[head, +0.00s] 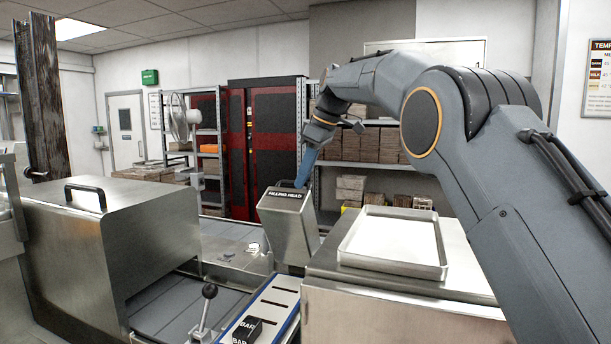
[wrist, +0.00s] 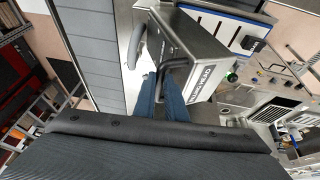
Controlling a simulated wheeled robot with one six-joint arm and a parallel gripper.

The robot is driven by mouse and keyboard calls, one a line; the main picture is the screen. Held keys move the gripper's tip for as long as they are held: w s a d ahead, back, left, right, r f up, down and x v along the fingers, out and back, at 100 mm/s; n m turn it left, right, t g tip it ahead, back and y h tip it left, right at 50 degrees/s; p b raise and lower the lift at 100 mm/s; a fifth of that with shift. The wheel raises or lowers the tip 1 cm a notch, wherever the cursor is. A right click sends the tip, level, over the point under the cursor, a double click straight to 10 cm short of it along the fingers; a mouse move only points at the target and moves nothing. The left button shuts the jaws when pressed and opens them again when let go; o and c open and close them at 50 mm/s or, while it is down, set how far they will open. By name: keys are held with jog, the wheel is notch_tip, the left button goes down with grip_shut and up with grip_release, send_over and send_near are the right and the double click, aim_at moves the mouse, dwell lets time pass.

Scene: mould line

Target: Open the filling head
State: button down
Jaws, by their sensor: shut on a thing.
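The filling head (head: 290,222) is a steel box with a black "FILLING HEAD" label, standing between the conveyor and the steel cabinet. It looks tilted in the head view. My gripper (head: 300,184) reaches down to its top, blue fingers at the dark handle there. In the wrist view, my gripper (wrist: 162,92) is shut on the dark bar handle (wrist: 176,68) of the filling head (wrist: 195,42). The fingers partly hide the grip point.
A steel tray (head: 445,270) lies on the cabinet at right. A steel hood (head: 110,225) covers the conveyor (head: 225,238) at left.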

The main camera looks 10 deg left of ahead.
jog(key=shift+d+f, duration=0.15)
jog(key=shift+f, duration=0.5)
jog(key=c, duration=2)
grip_release()
jog(key=shift+o, duration=0.9)
jog(key=shift+w, duration=0.25)
jog(key=shift+s+r, duration=0.15)
jog(key=shift+r, duration=0.4)
jog(key=b+v, duration=0.1)
jog(key=v, duration=0.6)
